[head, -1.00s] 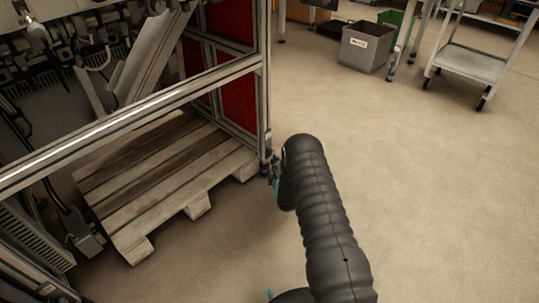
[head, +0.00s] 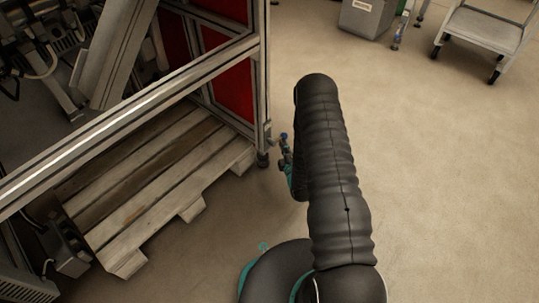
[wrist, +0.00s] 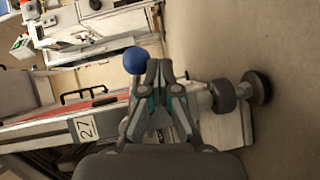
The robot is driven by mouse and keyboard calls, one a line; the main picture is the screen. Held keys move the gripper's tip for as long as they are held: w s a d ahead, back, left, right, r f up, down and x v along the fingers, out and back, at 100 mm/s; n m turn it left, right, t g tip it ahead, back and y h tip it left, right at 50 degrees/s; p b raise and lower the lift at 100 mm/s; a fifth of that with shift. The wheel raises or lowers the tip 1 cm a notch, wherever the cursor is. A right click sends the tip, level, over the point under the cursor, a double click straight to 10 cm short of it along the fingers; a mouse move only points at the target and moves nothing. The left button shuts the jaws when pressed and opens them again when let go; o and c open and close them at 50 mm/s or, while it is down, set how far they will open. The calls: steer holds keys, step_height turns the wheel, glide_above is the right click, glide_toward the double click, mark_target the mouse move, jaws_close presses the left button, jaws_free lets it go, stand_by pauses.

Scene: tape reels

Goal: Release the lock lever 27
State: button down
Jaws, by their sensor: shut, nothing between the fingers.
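In the wrist view, a blue ball knob (wrist: 136,60) shows just left of the tips of my gripper (wrist: 160,66). It appears to belong to the lock lever, but its stem is mostly hidden behind the fingers. A label reading 27 (wrist: 86,129) is on the metal frame to the lower left. My gripper's fingers are together and empty. I cannot tell whether they touch the knob. In the head view my arm hides most of the gripper; small blue and teal parts show left of it, beside the frame's corner post.
A metal frame (head: 150,98) with red panels (head: 229,95) stands at the left, with a wooden pallet (head: 150,178) under it. A grey bin (head: 366,16) and a wheeled cart (head: 482,30) stand at the back. The floor at the right is clear.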

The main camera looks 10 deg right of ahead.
steer(key=shift+w+d+r+b, duration=0.25)
steer(key=shift+d+r+b, duration=0.15)
steer(key=shift+r+b, duration=0.1)
steer(key=shift+r, duration=0.15)
stand_by(0.4)
steer(key=s+f, duration=0.2)
steer(key=s, duration=0.1)
steer(key=s+f, duration=0.2)
steer(key=s, duration=0.1)
steer(key=s+f, duration=0.3)
steer(key=shift+s+d, duration=0.15)
steer(key=shift+s, duration=0.15)
steer(key=shift+s+d+f, duration=0.1)
steer(key=shift+s+f, duration=0.2)
steer(key=shift+s, duration=0.25)
steer(key=shift+s, duration=0.1)
